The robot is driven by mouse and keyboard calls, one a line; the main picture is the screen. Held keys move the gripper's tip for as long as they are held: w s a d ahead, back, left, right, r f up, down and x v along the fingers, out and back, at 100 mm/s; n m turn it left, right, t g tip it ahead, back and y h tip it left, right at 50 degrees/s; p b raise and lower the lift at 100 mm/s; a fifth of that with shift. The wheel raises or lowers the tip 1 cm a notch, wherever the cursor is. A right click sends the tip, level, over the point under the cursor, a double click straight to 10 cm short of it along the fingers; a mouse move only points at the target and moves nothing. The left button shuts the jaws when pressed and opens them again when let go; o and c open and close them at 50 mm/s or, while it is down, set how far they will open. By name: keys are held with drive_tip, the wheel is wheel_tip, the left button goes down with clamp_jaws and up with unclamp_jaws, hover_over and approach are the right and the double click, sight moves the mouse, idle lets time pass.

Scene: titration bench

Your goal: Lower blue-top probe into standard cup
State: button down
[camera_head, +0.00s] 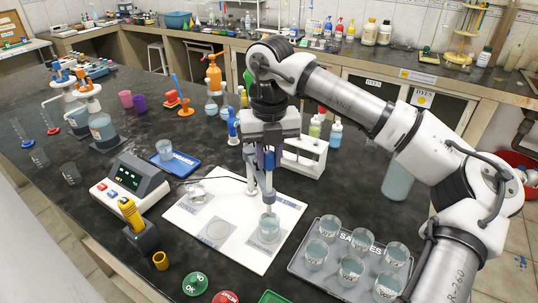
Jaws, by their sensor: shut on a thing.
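My gripper (266,168) is shut on the blue-top probe, above the white mat (202,197). The blue top is mostly hidden between the fingers. The pale shaft of the blue-top probe (268,197) hangs upright below them. Its lower end is over or inside a clear cup (269,230) on the right part of the mat; I cannot tell how deep it is. The blue tray (186,163) marked as standards holds another clear cup (164,149) with liquid. A pale upright post (251,180) stands just left of the probe.
A grey samples tray (305,272) with several cups lies at the right front. A meter (129,182) and a yellow-handled tool in a dark holder (143,237) stand left. A white rack (305,155) stands behind the mat. The mat's front left is low and open.

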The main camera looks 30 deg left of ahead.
sight(269, 191)
wheel_tip(269, 191, down, 7)
drive_tip(key=b, duration=0.6)
drive_tip(key=shift+r, duration=0.1)
drive_tip(key=c, duration=1.2)
unclamp_jaws()
drive_tip(key=shift+c, duration=0.2)
drive_tip(key=shift+r, duration=0.1)
wheel_tip(269, 191, up, 14)
drive_tip(key=shift+f+b, duration=0.15)
drive_tip(key=shift+b, duration=0.95)
